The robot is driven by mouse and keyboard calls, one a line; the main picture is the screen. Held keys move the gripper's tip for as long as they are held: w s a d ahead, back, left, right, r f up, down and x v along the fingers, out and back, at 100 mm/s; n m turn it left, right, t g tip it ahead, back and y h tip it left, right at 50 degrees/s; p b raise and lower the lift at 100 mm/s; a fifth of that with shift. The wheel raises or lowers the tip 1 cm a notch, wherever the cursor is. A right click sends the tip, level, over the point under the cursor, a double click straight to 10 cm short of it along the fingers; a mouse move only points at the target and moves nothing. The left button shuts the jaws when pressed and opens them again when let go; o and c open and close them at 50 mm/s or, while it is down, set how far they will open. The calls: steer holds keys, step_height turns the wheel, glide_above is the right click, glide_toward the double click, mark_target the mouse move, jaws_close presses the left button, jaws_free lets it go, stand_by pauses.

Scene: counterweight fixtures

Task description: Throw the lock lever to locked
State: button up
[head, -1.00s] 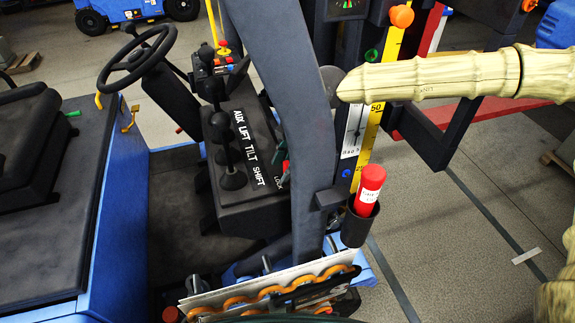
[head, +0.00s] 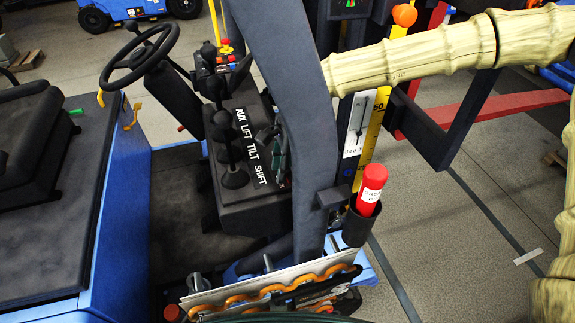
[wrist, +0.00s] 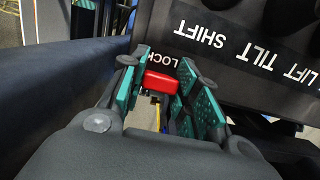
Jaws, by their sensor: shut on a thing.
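The lock lever's red handle (wrist: 160,82) shows in the wrist view, beside the white LOCK lettering (wrist: 168,59) on the dark console (wrist: 240,30). My gripper (wrist: 160,72) has its teal-padded fingers on both sides of the handle and is shut on it. In the head view my gripper (head: 280,158) is at the console's right edge, partly behind the dark post. There it hides the red handle and the LOCK lettering. The lever's lower part and pivot are hidden, so I cannot tell its exact position.
The thick dark post (head: 275,80) stands close beside my gripper. Black-knobbed levers (head: 232,160) stand left of the AUX LIFT TILT SHIFT lettering. A red cylinder (head: 371,190) sits in a holder right of the post. A steering wheel (head: 137,54) is at upper left.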

steer(key=shift+s+a+f+h, duration=0.15)
steer(key=shift+a+h, duration=0.2)
steer(key=shift+h, duration=0.45)
steer(key=o, duration=1)
step_height(320, 180, up, 12)
steer(key=shift+r, duration=0.1)
